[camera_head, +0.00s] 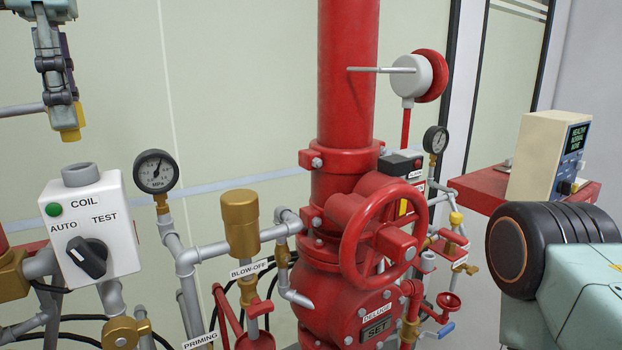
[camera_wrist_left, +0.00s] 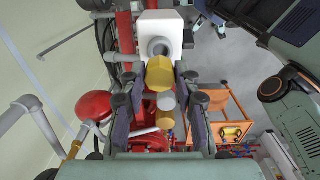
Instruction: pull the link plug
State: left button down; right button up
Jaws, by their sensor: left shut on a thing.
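The yellow link plug (camera_head: 71,124) is at the tips of my left gripper (camera_head: 66,98), in the upper left of the head view. The gripper is shut on it and holds it above the white COIL box (camera_head: 90,225). The box has a grey round socket (camera_head: 81,174) on top, and a clear gap shows between plug and socket. In the left wrist view the plug (camera_wrist_left: 159,74) sits between the fingertips, with the grey socket (camera_wrist_left: 159,47) just beyond it. The plug's upper part is hidden by the fingers.
A pressure gauge (camera_head: 156,172) and a brass cylinder (camera_head: 239,222) stand right of the box. The red valve handwheel (camera_head: 374,228) and thick red pipe (camera_head: 347,70) fill the middle. A beige panel (camera_head: 549,155) stands at right. Free space surrounds the plug.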

pick_arm(q)
jog(key=shift+r+p, duration=0.8)
jog(key=shift+r, duration=0.1)
